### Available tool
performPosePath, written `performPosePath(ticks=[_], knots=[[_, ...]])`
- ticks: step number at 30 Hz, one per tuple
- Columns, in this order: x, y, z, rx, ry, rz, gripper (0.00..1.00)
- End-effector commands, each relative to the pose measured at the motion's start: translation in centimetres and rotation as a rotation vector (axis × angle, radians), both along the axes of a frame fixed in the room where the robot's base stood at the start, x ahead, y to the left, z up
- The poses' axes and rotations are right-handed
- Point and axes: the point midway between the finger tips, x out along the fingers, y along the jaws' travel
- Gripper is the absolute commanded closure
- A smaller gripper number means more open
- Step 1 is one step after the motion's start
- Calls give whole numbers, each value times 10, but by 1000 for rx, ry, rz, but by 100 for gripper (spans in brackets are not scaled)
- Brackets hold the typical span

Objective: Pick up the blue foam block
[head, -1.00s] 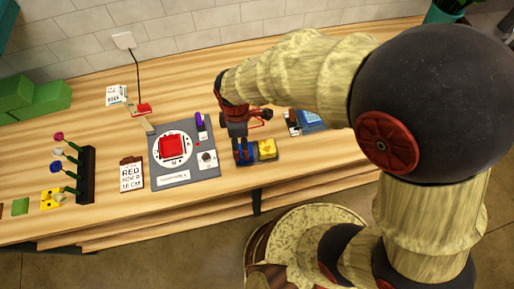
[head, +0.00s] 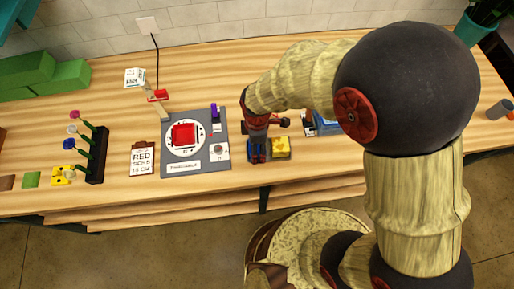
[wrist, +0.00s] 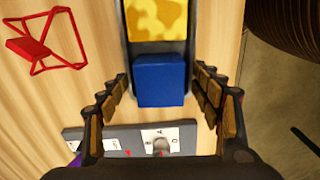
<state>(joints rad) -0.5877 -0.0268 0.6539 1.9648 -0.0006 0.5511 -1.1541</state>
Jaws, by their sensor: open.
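My gripper (wrist: 161,76) is open, with one finger on each side of the blue block. A gap shows between each finger and the block, and no contact is seen. In the head view my gripper (head: 257,132) hangs over the blue block (head: 251,154), hiding part of it. The yellow block (head: 281,147) shows just to its right.
A red wire frame (wrist: 52,45) lies beside the tray. The table's front edge is close.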

Motion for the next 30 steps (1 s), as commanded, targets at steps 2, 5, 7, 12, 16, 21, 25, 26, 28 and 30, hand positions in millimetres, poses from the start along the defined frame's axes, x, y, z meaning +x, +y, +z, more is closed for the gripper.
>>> performPosePath(ticks=[2, 5, 7, 12, 16, 21, 25, 26, 28, 30], knots=[[0, 0, 1, 1, -1, 0, 35], [0, 0, 1, 1, -1, 0, 36], [0, 0, 1, 1, -1, 0, 40], [0, 0, 1, 1, -1, 0, 50], [0, 0, 1, 1, -1, 0, 57], [0, 0, 1, 1, -1, 0, 67], [0, 0, 1, 1, -1, 0, 74], [0, 0, 1, 1, -1, 0, 76], [0, 0, 1, 1, -1, 0, 80], [0, 0, 1, 1, -1, 0, 84]])
